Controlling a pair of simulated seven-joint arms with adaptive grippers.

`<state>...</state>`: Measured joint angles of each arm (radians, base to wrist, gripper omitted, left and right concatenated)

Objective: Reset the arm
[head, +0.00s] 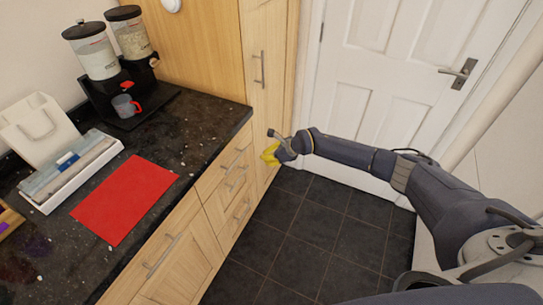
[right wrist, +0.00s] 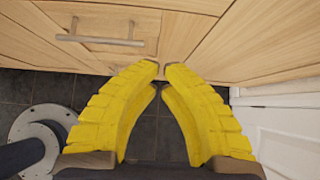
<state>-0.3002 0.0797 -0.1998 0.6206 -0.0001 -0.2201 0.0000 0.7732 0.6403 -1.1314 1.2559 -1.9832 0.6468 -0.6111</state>
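My right arm reaches in from the right in the head view, over the dark tiled floor. Its yellow-fingered gripper (head: 269,153) is beside the front of the wooden cabinets, below counter height. In the right wrist view the two yellow fingers of this gripper (right wrist: 161,70) lean together until their tips all but meet. Nothing shows between them. The wooden cabinet front (right wrist: 190,35), with a metal bar handle (right wrist: 100,40), lies beyond the fingertips. Whether the fingers touch it is unclear. My left gripper and left arm are out of view.
A white door (head: 390,90) stands behind my right arm. The tiled floor (head: 300,240) is clear.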

